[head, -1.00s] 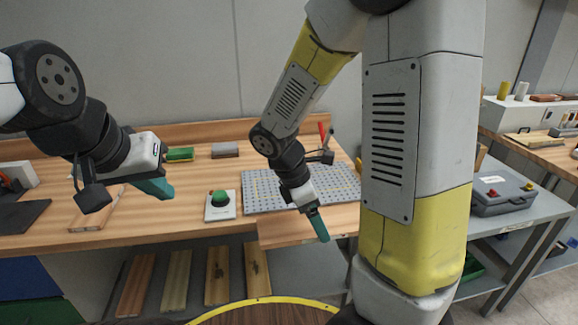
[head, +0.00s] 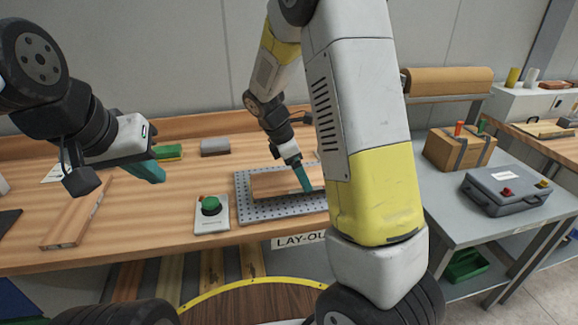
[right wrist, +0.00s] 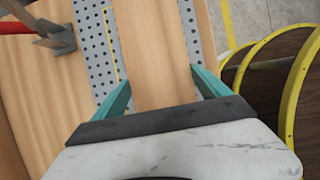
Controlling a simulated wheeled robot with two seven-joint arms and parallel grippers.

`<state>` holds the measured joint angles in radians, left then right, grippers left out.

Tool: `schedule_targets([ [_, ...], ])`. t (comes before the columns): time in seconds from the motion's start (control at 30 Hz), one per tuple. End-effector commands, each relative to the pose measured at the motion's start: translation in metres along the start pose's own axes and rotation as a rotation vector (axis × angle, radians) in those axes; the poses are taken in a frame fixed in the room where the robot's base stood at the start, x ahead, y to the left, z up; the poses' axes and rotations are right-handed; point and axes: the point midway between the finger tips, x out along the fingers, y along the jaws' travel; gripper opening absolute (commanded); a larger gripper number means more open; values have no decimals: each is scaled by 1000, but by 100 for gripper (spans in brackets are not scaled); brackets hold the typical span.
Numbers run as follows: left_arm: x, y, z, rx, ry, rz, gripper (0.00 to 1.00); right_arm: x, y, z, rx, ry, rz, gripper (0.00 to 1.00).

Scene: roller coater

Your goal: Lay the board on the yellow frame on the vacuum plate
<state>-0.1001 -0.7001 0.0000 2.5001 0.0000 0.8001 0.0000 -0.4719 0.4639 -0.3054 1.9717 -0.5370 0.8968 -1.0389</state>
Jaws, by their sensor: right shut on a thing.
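The wooden board (head: 268,184) is over the grey perforated vacuum plate (head: 243,209) on the bench. My right gripper (head: 303,178) is shut on it. In the right wrist view the board (right wrist: 155,55) lies between the two teal fingers, with the holed plate (right wrist: 92,40) showing on both sides. Part of the yellow frame (right wrist: 111,42) shows as a thin line left of the board; the rest is hidden. I cannot tell whether the board touches the plate. My left gripper (head: 148,172) is empty above the bench at left; its finger gap is unclear.
A box with a green button (head: 211,208) stands left of the plate. A wooden piece (head: 78,215) lies at the bench's left. A green-topped block (head: 168,152) and a grey block (head: 215,147) stand behind. A grey case (head: 503,190) sits on the right table.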

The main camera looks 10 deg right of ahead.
Motion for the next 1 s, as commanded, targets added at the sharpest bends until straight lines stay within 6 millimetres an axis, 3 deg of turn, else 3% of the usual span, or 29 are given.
schedule_targets([
  [0.1, 0, 0, 0, 0, 0, 0, 0, 3, 20, 1, 1, 0, 1, 22],
  [0.37, 0, 0, 0, 0, 0, 0, 0, 6, 38, 2, -1, -1, -1, 22],
  [0.6, 0, 0, 0, 0, 0, 0, 0, 37, 36, -11, -1, 0, -1, 22],
  [0.93, 0, 0, 0, 0, 0, 0, 0, 39, 36, -12, -1, 0, 0, 22],
  [0.97, 0, 0, 0, 0, 0, 0, 0, 39, 36, -12, -1, 0, 0, 92],
  [1.0, 0, 0, 0, 0, 0, 0, 0, 39, 36, -12, -1, 0, 0, 100],
])
